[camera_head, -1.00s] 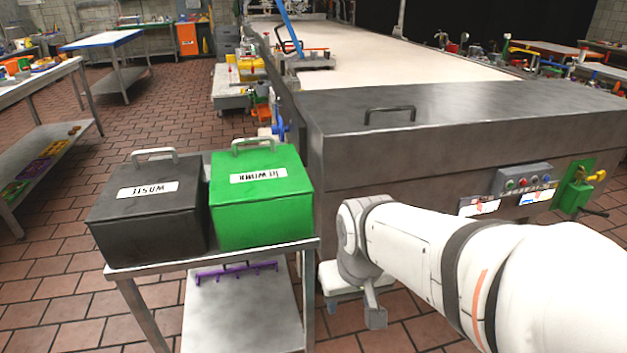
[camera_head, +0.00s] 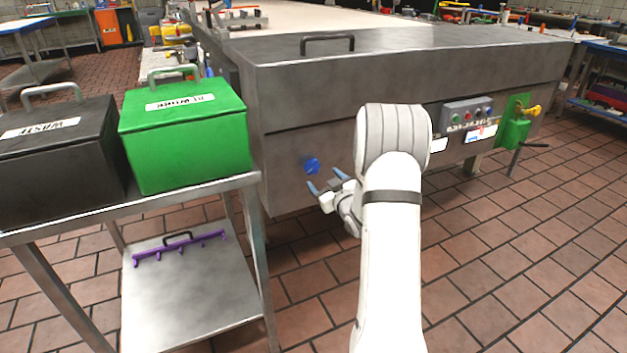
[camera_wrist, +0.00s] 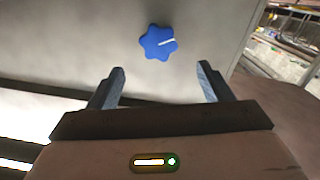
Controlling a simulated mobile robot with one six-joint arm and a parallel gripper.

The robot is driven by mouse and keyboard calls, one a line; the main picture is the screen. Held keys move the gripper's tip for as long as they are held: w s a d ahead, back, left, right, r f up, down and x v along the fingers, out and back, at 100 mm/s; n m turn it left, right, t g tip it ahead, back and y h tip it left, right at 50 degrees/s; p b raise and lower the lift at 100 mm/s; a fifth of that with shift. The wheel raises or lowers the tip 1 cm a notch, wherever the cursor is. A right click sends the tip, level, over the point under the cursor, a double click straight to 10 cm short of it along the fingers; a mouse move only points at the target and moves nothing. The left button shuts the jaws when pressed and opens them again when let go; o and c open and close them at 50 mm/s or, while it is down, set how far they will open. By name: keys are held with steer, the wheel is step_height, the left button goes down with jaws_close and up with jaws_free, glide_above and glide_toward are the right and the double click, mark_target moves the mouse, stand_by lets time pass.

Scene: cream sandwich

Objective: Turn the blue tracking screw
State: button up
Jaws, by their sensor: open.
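The blue tracking screw (camera_head: 312,166) is a small star-shaped knob on the grey metal side of the conveyor housing, low and near its left end. In the wrist view the knob (camera_wrist: 159,42) has a pale line mark and sits beyond the fingertips, roughly midway between them. My gripper (camera_head: 327,180) is open and empty, just right of and slightly below the screw in the head view. The open fingers also show in the wrist view (camera_wrist: 161,70). They appear apart from the knob.
A green bin (camera_head: 185,135) and a dark waste bin (camera_head: 60,150) stand on a metal cart left of the screw. A purple rack (camera_head: 180,247) lies on its lower shelf. A button box (camera_head: 467,112) and green bracket (camera_head: 514,130) are to the right. Tiled floor is clear at right.

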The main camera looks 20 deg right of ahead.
mark_target(313, 167)
steer(key=shift+t, duration=0.3)
steer(key=w, duration=0.2)
steer(key=w+b, duration=0.1)
steer(key=w, duration=0.2)
steer(key=w+b, duration=0.1)
steer(key=w, duration=0.1)
steer(key=shift+w+f, duration=0.35)
steer(key=shift+w, duration=0.05)
steer(key=shift+d, duration=0.1)
steer(key=c, duration=1)
steer(key=shift+m, duration=0.3)
